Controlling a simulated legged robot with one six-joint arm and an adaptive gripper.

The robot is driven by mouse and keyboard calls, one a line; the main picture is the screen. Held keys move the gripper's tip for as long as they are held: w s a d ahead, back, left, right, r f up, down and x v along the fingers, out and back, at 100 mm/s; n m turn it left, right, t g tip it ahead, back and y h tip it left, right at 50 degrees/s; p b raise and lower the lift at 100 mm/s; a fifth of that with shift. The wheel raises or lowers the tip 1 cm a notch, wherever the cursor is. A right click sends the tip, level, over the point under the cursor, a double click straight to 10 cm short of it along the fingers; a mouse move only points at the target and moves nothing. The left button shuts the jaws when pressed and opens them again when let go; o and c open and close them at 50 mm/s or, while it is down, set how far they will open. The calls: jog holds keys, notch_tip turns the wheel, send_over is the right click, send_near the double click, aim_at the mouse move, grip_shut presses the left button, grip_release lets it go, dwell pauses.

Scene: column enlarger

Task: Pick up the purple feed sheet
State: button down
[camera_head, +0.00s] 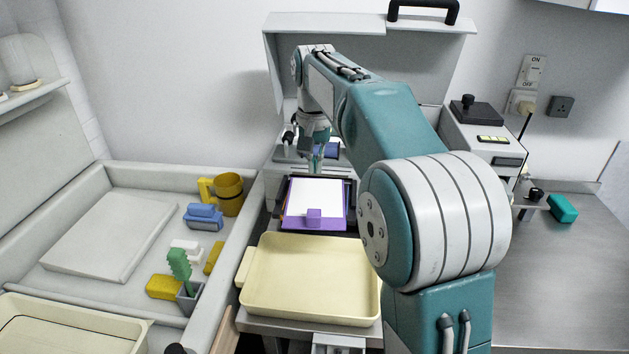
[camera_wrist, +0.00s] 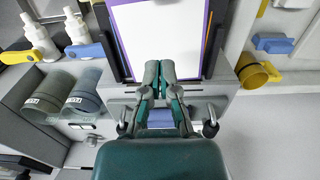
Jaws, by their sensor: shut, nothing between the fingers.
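The purple feed sheet (camera_head: 314,218) lies on a dark holder at the middle of the head view, with a white page on it and a small purple tab at its near edge. In the wrist view the white page (camera_wrist: 157,35) with a thin purple edge lies beyond the fingertips. My gripper (camera_wrist: 159,72) is shut and empty, its fingers together over the near part of the page in that view. In the head view my gripper (camera_head: 317,160) is small and partly hidden, just behind the sheet's far edge. I cannot tell its height above the sheet.
A cream tray (camera_head: 310,290) stands in front of the sheet. The left basin holds a yellow cup (camera_head: 229,194), blue blocks (camera_head: 203,217) and a green brush (camera_head: 180,264). A teal block (camera_head: 562,208) lies on the mostly clear right counter. A raised grey lid (camera_head: 275,70) stands behind.

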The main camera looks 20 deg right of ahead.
aim_at(314, 202)
jog(key=f+n, duration=0.1)
jog(key=f, duration=0.1)
jog(key=w+f+n, duration=0.1)
jog(key=f, duration=0.5)
jog(key=shift+w+f+n, duration=0.25)
jog(key=shift+n, duration=0.15)
jog(key=s, duration=0.3)
jog(key=shift+a+r, duration=0.1)
jog(key=shift+a, duration=0.05)
jog(key=shift+s, duration=0.45)
jog(key=shift+s, duration=0.1)
